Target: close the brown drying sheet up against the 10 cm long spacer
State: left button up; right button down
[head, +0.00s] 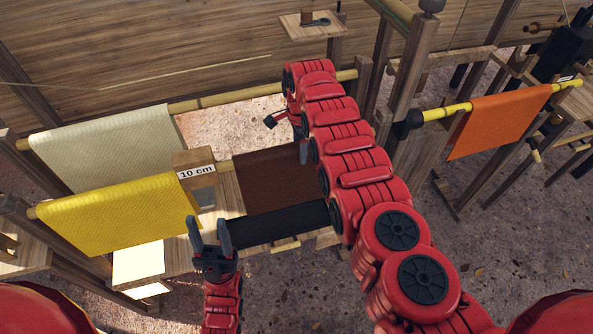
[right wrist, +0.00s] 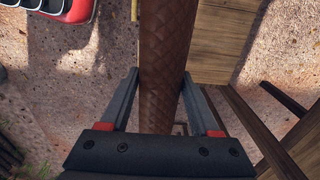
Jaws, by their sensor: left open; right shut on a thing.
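The brown drying sheet (head: 266,180) hangs over a bamboo pole in the middle of the head view, partly hidden by my right arm. The spacer (head: 195,172), a wooden block labelled "10 cm", stands to its left. A short stretch of bare pole shows between the spacer and the sheet's left edge. My right gripper (right wrist: 160,76) is shut on the brown sheet, with a finger on each side of its quilted top fold in the right wrist view (right wrist: 166,50). My left gripper (head: 209,236) is open and empty, fingers pointing up, in front of the spacer and below the pole.
A yellow sheet (head: 115,215) hangs left of the spacer and a cream sheet (head: 110,145) behind it. A black band (head: 280,224) lies along the brown sheet's near lower edge. An orange sheet (head: 500,120) hangs on a separate rack at right. Wooden posts (head: 410,75) stand behind my right arm.

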aim_at(283, 147)
jog(key=shift+a, duration=0.2)
jog(key=shift+s+a+r, duration=0.1)
jog(key=shift+s+a, duration=0.1)
jog(key=shift+a, duration=0.35)
jog(key=shift+s+a, duration=0.15)
jog(key=shift+a, duration=0.35)
jog(key=shift+s+a, duration=0.2)
jog(key=shift+a, duration=0.35)
jog(key=shift+s+a, duration=0.15)
jog(key=shift+a, duration=0.45)
jog(key=shift+f, duration=0.25)
